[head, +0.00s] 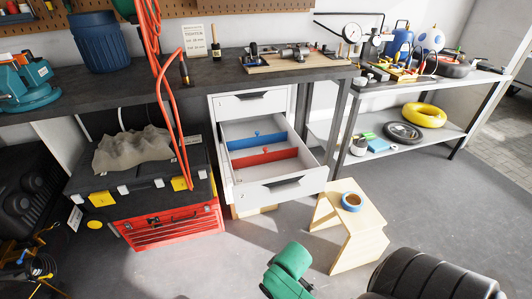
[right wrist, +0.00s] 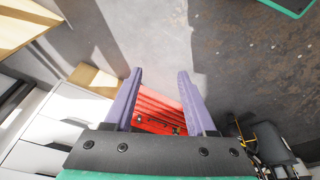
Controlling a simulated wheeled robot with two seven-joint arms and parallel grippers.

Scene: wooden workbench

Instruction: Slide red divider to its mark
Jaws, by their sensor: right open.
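I cannot make out the red divider's mark. My right gripper (right wrist: 160,72) shows in the right wrist view, its two purple fingers spread and nothing between them. It points down over the floor and the red toolbox, away from the dividers. My left gripper is not in view.
A red toolbox (head: 172,226) with a black case (head: 140,182) on it stands left of the drawer. A wooden step stool (head: 352,232) with a blue tape roll (head: 352,202) stands to the right. The workbench (head: 200,78) overhangs the drawer unit. Floor before the drawer is partly clear.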

